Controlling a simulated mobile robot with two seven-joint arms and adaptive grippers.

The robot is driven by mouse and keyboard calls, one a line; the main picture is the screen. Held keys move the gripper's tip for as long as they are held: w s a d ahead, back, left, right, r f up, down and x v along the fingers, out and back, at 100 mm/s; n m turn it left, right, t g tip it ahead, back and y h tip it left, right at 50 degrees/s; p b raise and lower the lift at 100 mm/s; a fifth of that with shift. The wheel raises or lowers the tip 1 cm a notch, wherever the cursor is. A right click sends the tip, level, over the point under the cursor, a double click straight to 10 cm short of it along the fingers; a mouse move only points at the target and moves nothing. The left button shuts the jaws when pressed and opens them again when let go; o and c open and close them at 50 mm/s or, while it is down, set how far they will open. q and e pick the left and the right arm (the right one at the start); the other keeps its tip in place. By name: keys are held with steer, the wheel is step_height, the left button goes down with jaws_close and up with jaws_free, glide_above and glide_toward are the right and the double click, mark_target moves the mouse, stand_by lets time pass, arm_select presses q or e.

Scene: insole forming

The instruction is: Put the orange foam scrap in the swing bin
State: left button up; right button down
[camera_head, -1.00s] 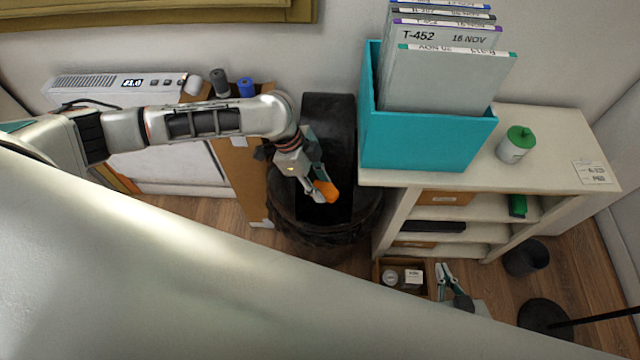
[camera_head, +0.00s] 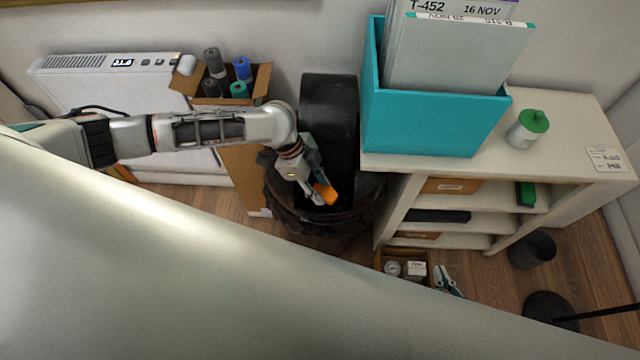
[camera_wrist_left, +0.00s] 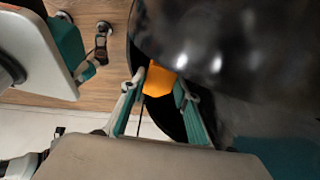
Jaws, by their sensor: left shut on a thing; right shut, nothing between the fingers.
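The orange foam scrap (camera_head: 326,193) is between the fingertips of my left gripper (camera_head: 318,190), which is shut on it. In the head view they are over the dark opening of the black swing bin (camera_head: 318,228), whose lid (camera_head: 329,100) stands up behind. The left wrist view also shows the orange scrap (camera_wrist_left: 160,80) between the fingers, with the bin's glossy black surface (camera_wrist_left: 220,45) close by. How deep the scrap is relative to the rim is hard to tell. My right gripper (camera_head: 448,281) is low beside the shelf, shut and empty, partly hidden by my own body.
A white shelf unit (camera_head: 560,140) stands right of the bin, bearing a teal file box (camera_head: 430,125) and a green-lidded jar (camera_head: 527,129). A cardboard box of rolls (camera_head: 262,80) and a white heater (camera_head: 85,65) are to the left. A small open crate (camera_head: 385,257) sits on the floor.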

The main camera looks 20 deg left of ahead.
arm_select(q)
steer(key=shift+f, duration=0.1)
steer(key=o, duration=0.8)
steer(key=v, duration=1.2)
steer(key=shift+d, duration=0.15)
